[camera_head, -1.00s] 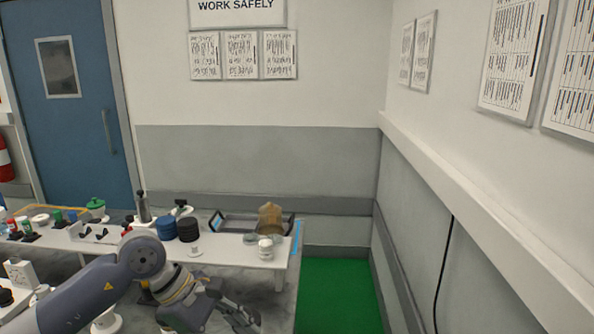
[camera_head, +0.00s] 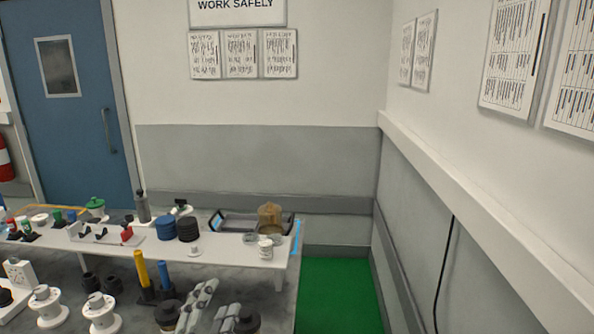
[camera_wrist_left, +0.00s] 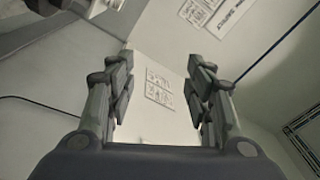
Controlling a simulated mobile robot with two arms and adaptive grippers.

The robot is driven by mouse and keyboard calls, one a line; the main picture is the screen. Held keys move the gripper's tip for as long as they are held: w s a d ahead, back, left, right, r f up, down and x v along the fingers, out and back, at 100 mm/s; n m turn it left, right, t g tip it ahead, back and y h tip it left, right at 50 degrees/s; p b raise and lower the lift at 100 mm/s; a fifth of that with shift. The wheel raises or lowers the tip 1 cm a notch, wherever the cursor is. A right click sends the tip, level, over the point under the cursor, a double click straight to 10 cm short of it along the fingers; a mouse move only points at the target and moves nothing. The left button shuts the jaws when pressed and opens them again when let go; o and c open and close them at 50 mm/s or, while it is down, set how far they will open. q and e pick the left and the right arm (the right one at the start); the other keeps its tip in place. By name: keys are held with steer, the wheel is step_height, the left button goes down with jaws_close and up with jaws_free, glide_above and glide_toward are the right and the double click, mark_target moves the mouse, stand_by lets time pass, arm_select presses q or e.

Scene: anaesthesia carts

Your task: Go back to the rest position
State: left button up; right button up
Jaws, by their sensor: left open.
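My left gripper (camera_wrist_left: 160,66) shows in the left wrist view with its two fingers spread apart. Nothing is between them; behind the gap is the pale wall with posted sheets (camera_wrist_left: 159,87). The fingers point towards the wall, and no table or object is near their tips. In the head view the left arm no longer lies over the workbench.
A white raised shelf (camera_head: 225,256) stands on the grey bench and carries blue and black round stacks (camera_head: 177,228), a dark tray (camera_head: 236,223) and a brown container (camera_head: 270,217). Yellow and blue cylinders (camera_head: 141,268) stand in front. A green floor area (camera_head: 337,296) is clear at the right.

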arm_select(q)
steer(key=s+a+f+n+g+y, duration=0.1)
steer(key=s+a+f+n+g, duration=0.15)
steer(key=f, duration=0.35)
steer(key=s+a+f+n+g+y, duration=0.1)
steer(key=s+f+n+g, duration=0.1)
steer(key=s+f, duration=0.25)
steer(key=s+a+f+n+g+y, duration=0.1)
steer(key=s+a+f+n+g, duration=0.15)
steer(key=f, duration=0.35)
steer(key=s+f+n+g, duration=0.2)
steer(key=s+f+g, duration=0.25)
steer(key=s, duration=0.45)
steer(key=s+f+n+g, duration=0.25)
steer(key=s+f, duration=0.25)
steer(key=s, duration=0.3)
step_height(320, 180, down, 27)
steer(key=s+g, duration=0.2)
steer(key=s+a+f+g, duration=0.1)
steer(key=s+a+f, duration=0.1)
steer(key=s+f, duration=1.3)
steer(key=shift+s+a+f+g, duration=0.15)
steer(key=shift+s+f+g, duration=0.2)
steer(key=shift+s, duration=0.65)
steer(key=shift+o, duration=0.2)
steer(key=shift+m, duration=0.25)
